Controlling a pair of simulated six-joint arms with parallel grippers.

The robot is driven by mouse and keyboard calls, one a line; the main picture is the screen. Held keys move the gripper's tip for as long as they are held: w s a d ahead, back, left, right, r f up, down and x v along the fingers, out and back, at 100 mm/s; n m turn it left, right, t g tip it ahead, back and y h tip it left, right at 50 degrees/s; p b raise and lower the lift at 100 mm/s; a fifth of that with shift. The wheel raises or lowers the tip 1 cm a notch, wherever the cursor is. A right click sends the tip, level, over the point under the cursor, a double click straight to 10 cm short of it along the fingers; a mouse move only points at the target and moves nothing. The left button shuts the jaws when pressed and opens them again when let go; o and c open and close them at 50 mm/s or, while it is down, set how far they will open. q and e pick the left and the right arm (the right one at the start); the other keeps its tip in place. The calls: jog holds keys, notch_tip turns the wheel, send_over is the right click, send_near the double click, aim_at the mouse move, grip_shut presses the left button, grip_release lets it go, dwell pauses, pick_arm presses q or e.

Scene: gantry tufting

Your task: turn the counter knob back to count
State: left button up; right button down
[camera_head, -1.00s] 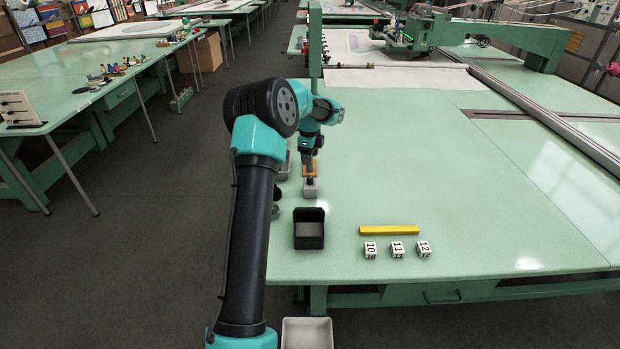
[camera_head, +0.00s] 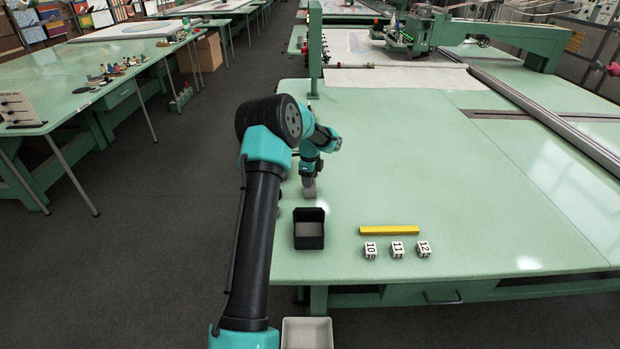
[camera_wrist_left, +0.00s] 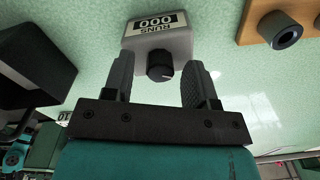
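The counter (camera_wrist_left: 158,40) is a small grey block with a plate reading "000" and "RUNS", upside down in the left wrist view. Its black round knob (camera_wrist_left: 160,66) faces my left gripper (camera_wrist_left: 160,84). The gripper's two fingers stand apart on either side of the knob, with visible gaps, so it is open and empty. In the head view my left gripper (camera_head: 310,174) is right over or at the grey counter (camera_head: 310,190), near the left edge of the green table; the knob is hidden there. My right gripper is not in view.
A wooden block with a black knob (camera_wrist_left: 278,28) sits near the counter. A black open box (camera_head: 309,236), a yellow bar (camera_head: 389,230) and number cubes 10, 11 and 12 (camera_head: 397,249) are nearer the front. The table's right side (camera_head: 480,180) is clear.

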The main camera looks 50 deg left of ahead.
pick_arm(q)
jog(key=c, duration=0.9)
jog(key=shift+n, duration=0.3)
jog(key=n, duration=0.9)
jog(key=shift+n, duration=0.3)
jog(key=n, duration=0.3)
jog(key=shift+n, duration=0.3)
jog(key=n, duration=0.3)
jog(key=shift+n, duration=0.3)
jog(key=n, duration=0.6)
jog(key=shift+n, duration=0.3)
